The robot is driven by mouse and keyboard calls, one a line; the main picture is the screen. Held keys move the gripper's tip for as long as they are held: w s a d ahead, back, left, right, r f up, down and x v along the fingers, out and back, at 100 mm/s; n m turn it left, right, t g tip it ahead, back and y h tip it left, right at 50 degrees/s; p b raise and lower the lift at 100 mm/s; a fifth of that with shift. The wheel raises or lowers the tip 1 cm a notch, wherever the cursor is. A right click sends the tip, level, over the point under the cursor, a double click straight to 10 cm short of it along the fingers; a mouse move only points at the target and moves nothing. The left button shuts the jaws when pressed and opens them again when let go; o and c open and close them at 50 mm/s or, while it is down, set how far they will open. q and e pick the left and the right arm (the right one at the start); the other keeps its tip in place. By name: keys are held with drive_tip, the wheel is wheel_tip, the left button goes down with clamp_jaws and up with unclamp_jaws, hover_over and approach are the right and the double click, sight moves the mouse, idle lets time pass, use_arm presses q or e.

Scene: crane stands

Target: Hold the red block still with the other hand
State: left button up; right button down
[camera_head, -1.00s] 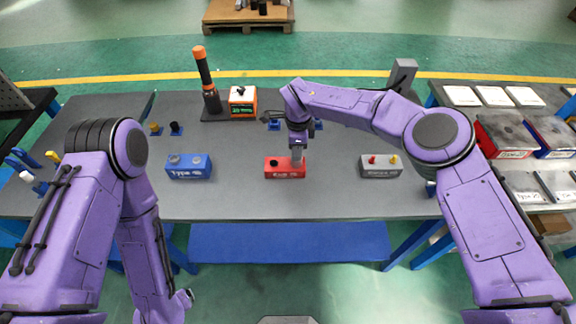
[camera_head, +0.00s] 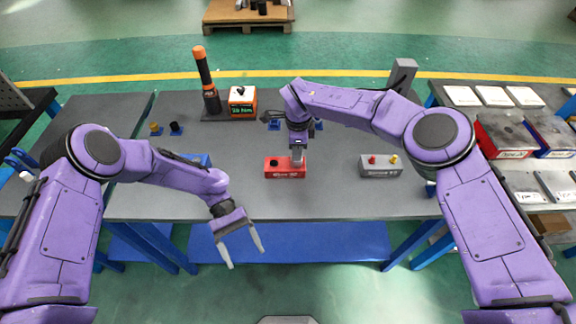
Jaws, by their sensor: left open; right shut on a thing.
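The red block (camera_head: 284,172) sits on the grey table near its front middle, with a dark round socket showing on its top left. My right gripper (camera_head: 298,158) points straight down at the right part of the red block's top. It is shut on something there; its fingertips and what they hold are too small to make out. My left gripper (camera_head: 245,256) is open and empty. It hangs in front of the table's front edge, left of and nearer than the red block, and apart from it.
A blue block (camera_head: 204,160) is mostly hidden behind my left arm. A grey block (camera_head: 380,167) with red and yellow pegs stands to the right. An orange-handled tool (camera_head: 205,75) and an orange device (camera_head: 242,101) stand at the back. The table (camera_head: 330,195) is clear around the red block.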

use_arm(q)
drive_tip(key=w+r+n+t+h, duration=0.1)
drive_tip(key=w+n+t, duration=0.1)
drive_tip(key=w, duration=0.3)
drive_tip(key=w+r+n+t+h, duration=0.1)
drive_tip(key=w+n, duration=0.2)
drive_tip(key=w, duration=0.2)
drive_tip(key=w+r+n+t+h, duration=0.1)
drive_tip(key=w+n+t, duration=0.1)
drive_tip(key=w, duration=0.3)
drive_tip(key=shift+w+t+h, duration=0.3)
drive_tip(key=shift+w+h, duration=0.1)
drive_tip(key=w+r+n+t, duration=0.1)
drive_tip(key=w+n+t, duration=0.1)
drive_tip(key=w, duration=0.1)
drive_tip(key=w+a+r+n+t, duration=0.1)
drive_tip(key=w+n, duration=0.1)
drive_tip(key=w, duration=0.2)
drive_tip(key=w+a+r+n+t+h, duration=0.1)
drive_tip(key=w+n+t, duration=0.1)
drive_tip(key=w, duration=0.2)
drive_tip(key=shift+w+a+t, duration=0.1)
drive_tip(key=shift+a+t, duration=0.1)
drive_tip(key=shift+t, duration=0.1)
drive_tip(key=x, duration=0.9)
drive_tip(key=c, duration=1)
drive_tip(key=shift+c, duration=0.2)
